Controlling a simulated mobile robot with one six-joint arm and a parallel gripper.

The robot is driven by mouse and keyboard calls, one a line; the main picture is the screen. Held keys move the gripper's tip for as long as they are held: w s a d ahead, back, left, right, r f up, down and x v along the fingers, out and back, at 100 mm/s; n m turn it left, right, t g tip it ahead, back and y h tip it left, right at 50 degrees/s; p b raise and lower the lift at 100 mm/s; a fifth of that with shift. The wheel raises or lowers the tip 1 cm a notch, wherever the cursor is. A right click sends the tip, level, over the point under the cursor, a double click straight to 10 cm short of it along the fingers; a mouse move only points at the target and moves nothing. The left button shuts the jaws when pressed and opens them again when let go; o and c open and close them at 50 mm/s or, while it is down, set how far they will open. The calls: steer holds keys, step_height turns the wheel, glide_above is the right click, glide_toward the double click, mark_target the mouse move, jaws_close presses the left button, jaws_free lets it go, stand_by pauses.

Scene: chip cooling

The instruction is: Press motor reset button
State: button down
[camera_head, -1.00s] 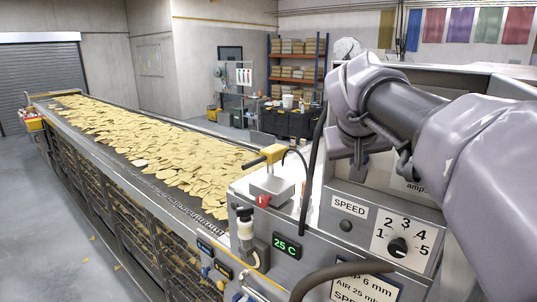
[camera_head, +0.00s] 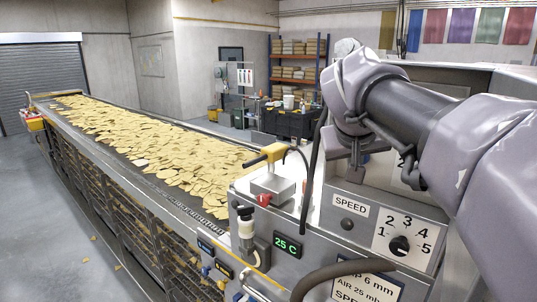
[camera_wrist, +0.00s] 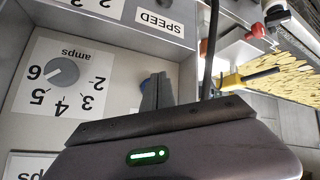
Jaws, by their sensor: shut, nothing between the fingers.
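An amps dial (camera_wrist: 62,71) is on the same panel as the blue button. A speed dial (camera_head: 399,246) sits lower. A black cable (camera_head: 310,170) rises left of the gripper. A yellow-handled device (camera_head: 270,157) and a chip-covered conveyor (camera_head: 150,140) lie further left.

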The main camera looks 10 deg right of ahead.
steer(key=shift+s+a+b, duration=0.35)
steer(key=shift+s+a, duration=0.45)
steer(key=shift+a, duration=0.2)
steer(key=shift+s+a+b, duration=0.35)
steer(key=shift+s+a, duration=0.4)
steer(key=shift+a, duration=0.25)
